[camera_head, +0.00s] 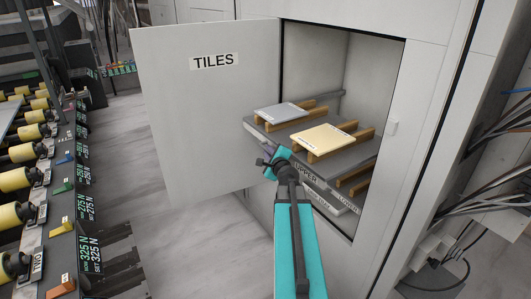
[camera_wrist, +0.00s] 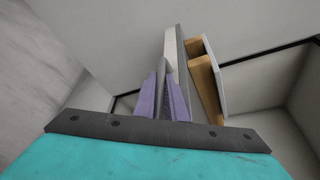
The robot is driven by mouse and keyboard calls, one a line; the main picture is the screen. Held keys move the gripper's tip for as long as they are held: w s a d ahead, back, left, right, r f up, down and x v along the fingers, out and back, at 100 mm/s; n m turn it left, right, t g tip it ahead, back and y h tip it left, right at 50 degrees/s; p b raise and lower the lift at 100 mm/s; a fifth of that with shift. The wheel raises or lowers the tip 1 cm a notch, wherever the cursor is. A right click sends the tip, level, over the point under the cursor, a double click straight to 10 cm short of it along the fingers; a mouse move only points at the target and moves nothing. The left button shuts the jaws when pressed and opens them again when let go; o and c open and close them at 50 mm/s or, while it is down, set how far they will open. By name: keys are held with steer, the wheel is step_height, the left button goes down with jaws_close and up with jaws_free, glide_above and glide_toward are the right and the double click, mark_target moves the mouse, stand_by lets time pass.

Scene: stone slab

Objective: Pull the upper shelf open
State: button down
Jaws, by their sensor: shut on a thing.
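The upper shelf (camera_head: 270,127) is a grey board inside the open cabinet, with its front edge labelled "UPPER" in the head view. It carries a grey tile (camera_head: 283,112) and a cream tile (camera_head: 323,139) on wooden strips. My gripper (camera_wrist: 166,88) is at the front edge of this shelf. In the wrist view its two purple fingers are shut on a thin grey part of the shelf (camera_wrist: 177,50). In the head view my wrist hides the fingers and the exact spot of contact.
The cabinet door (camera_head: 210,110), labelled "TILES", stands open at the left. A lower shelf (camera_head: 338,199) lies just below the upper one. A machine with yellow rollers (camera_head: 32,131) is at the far left; cables (camera_head: 500,205) hang at the right.

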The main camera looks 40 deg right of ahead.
steer(key=shift+w+a, duration=0.1)
steer(key=shift+a, duration=0.4)
steer(key=c, duration=2.1)
jaws_free()
steer(key=shift+w, duration=0.1)
steer(key=shift+f, duration=0.1)
